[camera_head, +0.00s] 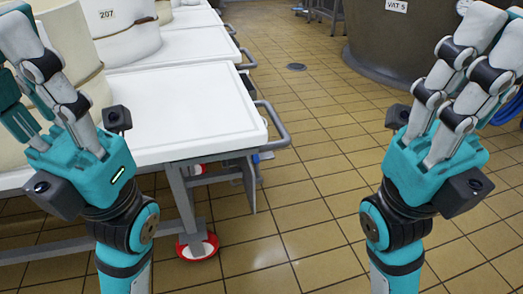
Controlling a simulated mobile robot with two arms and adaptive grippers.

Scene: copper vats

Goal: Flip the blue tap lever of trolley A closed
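A white-topped trolley (190,112) on a grey metal frame stands left of centre, with a grey push handle at its right end. No letter A is readable on it. A small blue part (264,156) shows under its right edge; I cannot tell whether it is the tap lever or how it is set. My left gripper (45,65) is raised in front of the trolley's left part, fingers extended and empty, hiding some of it. My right gripper (470,75) is raised at the right over open floor, fingers extended and empty.
More white-topped trolleys (185,44) stand behind, with cream round blocks (125,30), one tagged 207. A red-rimmed wheel (198,248) sits under the near trolley. A dark vat (395,45) marked VAT 5 stands back right. The tiled floor (310,170) between is clear.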

